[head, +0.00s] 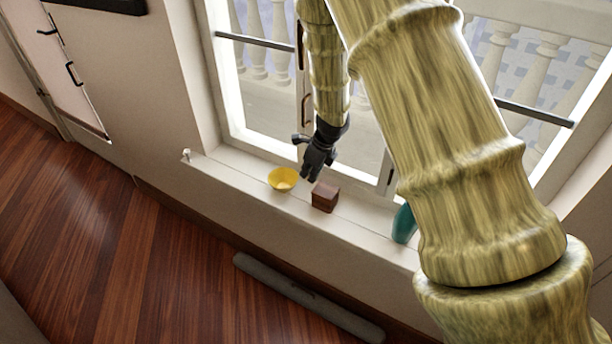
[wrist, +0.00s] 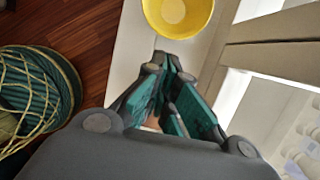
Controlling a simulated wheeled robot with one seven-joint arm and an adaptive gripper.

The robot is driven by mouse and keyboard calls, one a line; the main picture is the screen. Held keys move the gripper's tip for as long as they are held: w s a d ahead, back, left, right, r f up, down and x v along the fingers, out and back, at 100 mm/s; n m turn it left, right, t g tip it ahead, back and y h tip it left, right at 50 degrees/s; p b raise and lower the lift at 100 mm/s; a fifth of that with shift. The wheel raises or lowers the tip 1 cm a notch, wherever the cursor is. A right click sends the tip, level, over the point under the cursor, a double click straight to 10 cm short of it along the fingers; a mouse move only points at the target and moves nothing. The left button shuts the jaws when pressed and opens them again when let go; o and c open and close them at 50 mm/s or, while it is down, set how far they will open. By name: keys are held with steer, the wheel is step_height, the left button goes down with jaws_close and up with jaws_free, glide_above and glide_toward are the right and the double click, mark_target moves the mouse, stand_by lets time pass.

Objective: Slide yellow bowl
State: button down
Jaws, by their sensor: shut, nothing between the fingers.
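The yellow bowl (head: 283,179) stands upright on the white window sill (head: 232,172) in the head view. In the wrist view the bowl (wrist: 178,14) is at the top, partly cut off by the frame edge, and looks empty. My gripper (head: 308,178) is shut and empty, fingers pointing down, just right of the bowl in the head view. In the wrist view its fingertips (wrist: 166,62) lie close below the bowl's rim. I cannot tell whether they touch it.
A brown box (head: 325,197) stands on the sill right of my gripper. A teal vase (head: 404,224) stands further right, partly behind my arm. A small white item (head: 187,155) is at the sill's left end. The window rises behind; the sill's front edge is close.

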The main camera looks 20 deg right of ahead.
steer(key=x, duration=0.8)
steer(key=shift+d, duration=0.1)
